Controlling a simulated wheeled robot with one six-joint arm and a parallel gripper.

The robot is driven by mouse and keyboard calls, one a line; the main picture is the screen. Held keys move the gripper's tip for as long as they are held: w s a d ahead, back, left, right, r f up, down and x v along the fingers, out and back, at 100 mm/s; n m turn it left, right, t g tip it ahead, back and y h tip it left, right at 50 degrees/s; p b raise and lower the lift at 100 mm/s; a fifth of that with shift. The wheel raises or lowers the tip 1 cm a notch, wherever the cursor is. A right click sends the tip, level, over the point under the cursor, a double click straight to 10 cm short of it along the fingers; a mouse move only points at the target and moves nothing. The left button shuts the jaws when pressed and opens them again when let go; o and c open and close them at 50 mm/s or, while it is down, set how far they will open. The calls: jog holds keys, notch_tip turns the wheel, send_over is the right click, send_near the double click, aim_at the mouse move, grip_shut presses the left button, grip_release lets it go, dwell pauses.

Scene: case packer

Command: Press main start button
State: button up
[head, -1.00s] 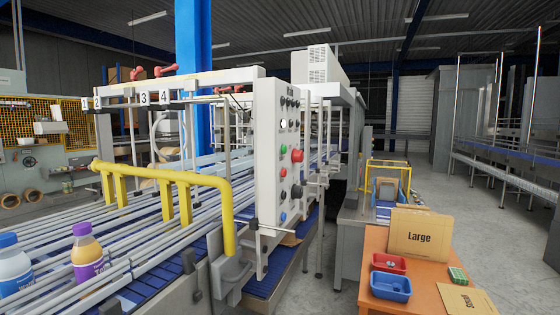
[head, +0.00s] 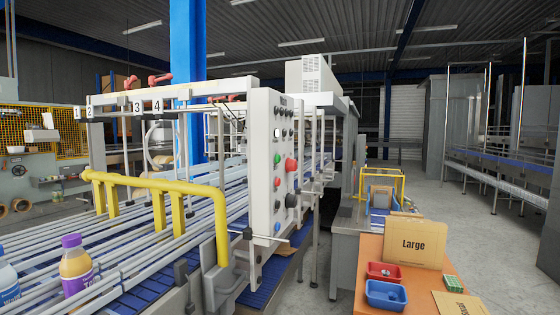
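The grey control panel (head: 261,165) stands upright at the near end of the conveyor machine, in the middle of the head view. Its button face is turned to the right and seen at a slant. A green button (head: 277,159) sits on it at mid-height, with a large red mushroom-shaped button (head: 291,164) just to its right. White buttons or lamps are above, a black knob (head: 291,201) is below, and a blue button (head: 277,227) is near the bottom. The labels are too small to read, so I cannot tell which is main start. My gripper is not in view.
A yellow rail (head: 160,184) runs across the conveyor left of the panel. Bottles (head: 75,268) stand at lower left.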

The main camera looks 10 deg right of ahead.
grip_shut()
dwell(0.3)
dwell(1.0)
